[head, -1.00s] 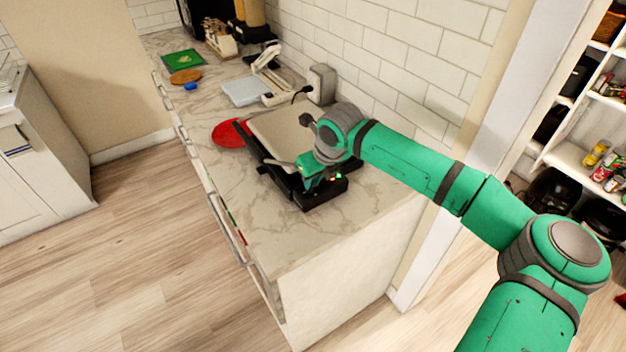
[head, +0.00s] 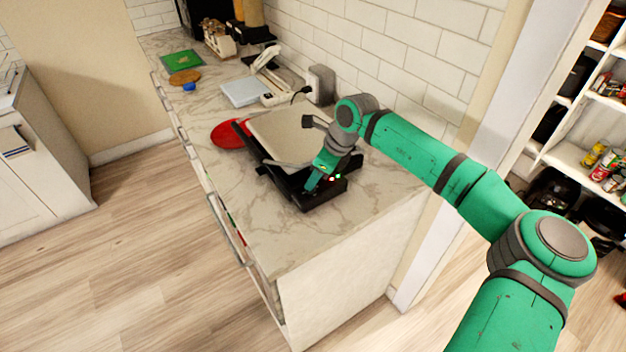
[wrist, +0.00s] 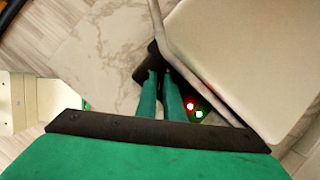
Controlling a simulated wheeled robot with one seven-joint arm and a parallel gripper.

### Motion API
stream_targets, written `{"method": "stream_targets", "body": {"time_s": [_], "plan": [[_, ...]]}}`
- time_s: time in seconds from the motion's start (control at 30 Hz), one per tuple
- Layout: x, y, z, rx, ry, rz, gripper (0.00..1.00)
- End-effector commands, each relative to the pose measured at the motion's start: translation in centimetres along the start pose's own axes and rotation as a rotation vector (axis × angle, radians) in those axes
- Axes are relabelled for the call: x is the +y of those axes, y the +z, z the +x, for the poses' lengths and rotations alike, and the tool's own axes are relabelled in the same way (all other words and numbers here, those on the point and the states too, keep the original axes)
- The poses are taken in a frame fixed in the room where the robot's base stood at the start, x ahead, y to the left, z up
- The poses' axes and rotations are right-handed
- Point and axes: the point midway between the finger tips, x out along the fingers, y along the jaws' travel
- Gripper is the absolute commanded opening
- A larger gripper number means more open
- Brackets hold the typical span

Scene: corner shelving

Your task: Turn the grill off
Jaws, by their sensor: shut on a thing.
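The grill (head: 318,194) is a black appliance with a pale grey lid (head: 290,138), standing on the marble counter in the head view. In the wrist view its lid (wrist: 255,60) fills the upper right, with a grey handle bar along its edge. A red light (wrist: 190,106) and a green light (wrist: 199,114) glow on the black body beside my fingers. My gripper (head: 312,186) points down at the near end of the grill. In the wrist view its two green fingers are nearly together at a dark part of the grill (wrist: 150,68). The part between the fingertips is mostly hidden.
A red round board (head: 230,133) lies left of the grill. A white scale-like device (head: 245,92), a grey box (head: 321,84) and a green board (head: 182,60) are farther back. The tiled wall is close on the right. The counter's near end (head: 300,240) is clear.

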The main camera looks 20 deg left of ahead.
Motion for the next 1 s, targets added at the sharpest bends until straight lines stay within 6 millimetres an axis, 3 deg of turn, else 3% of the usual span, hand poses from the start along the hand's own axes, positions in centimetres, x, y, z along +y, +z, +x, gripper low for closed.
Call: {"method": "stream_targets", "body": {"time_s": [0.53,1.0], "plan": [[-0.45,0.23,0.02,-0.001,0.175,-0.424,0.0],[-0.55,0.25,0.03,0.0,0.233,-0.565,0.0]]}}
